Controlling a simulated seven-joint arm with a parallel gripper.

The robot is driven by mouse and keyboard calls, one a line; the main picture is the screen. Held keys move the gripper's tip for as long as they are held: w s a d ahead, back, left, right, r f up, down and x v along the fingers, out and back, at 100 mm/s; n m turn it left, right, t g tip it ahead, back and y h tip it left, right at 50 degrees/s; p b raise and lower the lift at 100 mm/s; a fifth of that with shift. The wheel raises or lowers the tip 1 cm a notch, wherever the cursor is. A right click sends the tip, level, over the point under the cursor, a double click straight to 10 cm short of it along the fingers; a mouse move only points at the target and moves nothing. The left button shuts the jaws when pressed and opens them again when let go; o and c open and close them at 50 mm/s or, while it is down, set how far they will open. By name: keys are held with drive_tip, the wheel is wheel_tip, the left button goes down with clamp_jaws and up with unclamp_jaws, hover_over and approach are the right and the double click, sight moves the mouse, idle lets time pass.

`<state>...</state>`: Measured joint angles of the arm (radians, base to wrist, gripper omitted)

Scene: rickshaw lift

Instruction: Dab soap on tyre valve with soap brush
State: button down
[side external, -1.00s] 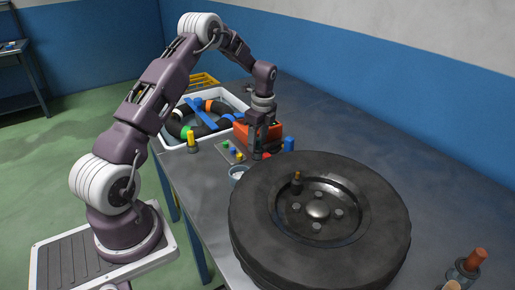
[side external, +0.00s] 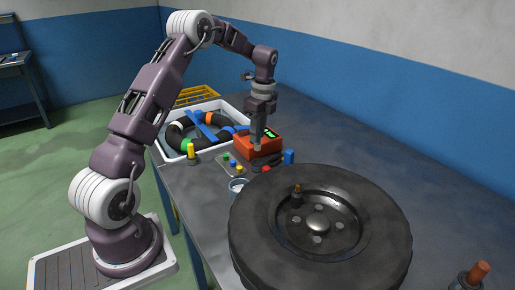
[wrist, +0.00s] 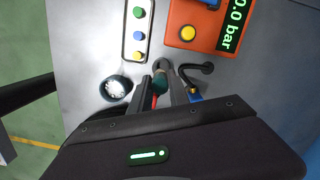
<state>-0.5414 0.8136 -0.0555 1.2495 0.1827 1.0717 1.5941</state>
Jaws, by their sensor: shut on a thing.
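My gripper (side external: 257,146) is raised over the bench, left of the tyre and in front of the orange gauge box. It is shut on a slim thing, apparently the soap brush; a pale tip shows below the fingers. In the wrist view my gripper (wrist: 162,88) has teal and red parts between its fingers, mostly hidden. The soap cup (side external: 237,186), with white contents, stands below and left of it; the cup (wrist: 116,88) also shows in the wrist view. The tyre (side external: 258,225) lies flat on the bench.
The orange gauge box (side external: 268,137) has a black hose (wrist: 198,69). A bottle (side external: 468,276) is at lower right.

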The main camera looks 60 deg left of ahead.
drive_tip(key=s+d+g+h, duration=0.2)
drive_tip(key=s+d+g, duration=0.1)
drive_tip(key=s+d, duration=0.5)
drive_tip(key=shift+s+a+f, duration=0.25)
drive_tip(key=shift+f, duration=0.75)
drive_tip(key=shift+s+a+f, duration=0.2)
drive_tip(key=shift+a+f, duration=0.05)
drive_tip(key=shift+f, duration=0.75)
drive_tip(key=shift+s+a+f, duration=0.25)
drive_tip(key=shift+f, duration=0.75)
drive_tip(key=shift+f, duration=0.65)
wheel_tip(320, 180, up, 7)
drive_tip(key=shift+w+d, duration=0.1)
